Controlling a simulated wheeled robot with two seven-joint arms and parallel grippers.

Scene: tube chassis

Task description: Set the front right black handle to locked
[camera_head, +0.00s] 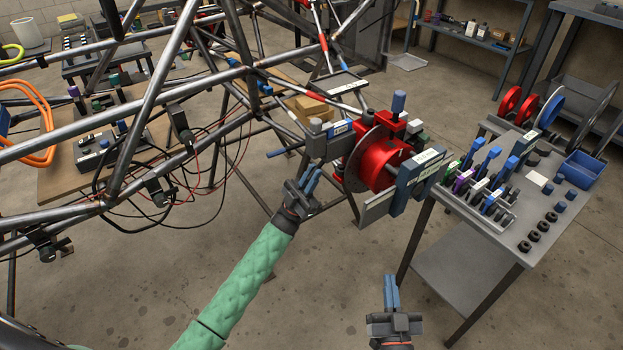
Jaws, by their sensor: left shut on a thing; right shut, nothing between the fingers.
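My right gripper (391,291) is shut and empty at the bottom, left of the grey side table. Black clamp-like parts sit on the chassis tubes at left: one upper (180,122), one lower (157,189) and one far lower left (45,247). I cannot tell which part is the front right black handle, nor its setting. A blue-grey handle (282,152) sticks out left of the hub.
The tube chassis (150,80) fills the upper left, with loose cables hanging from it. The grey table (490,255) at right holds blue and purple handled tools, black knobs and a blue bin (580,169). Bare floor lies between my grippers.

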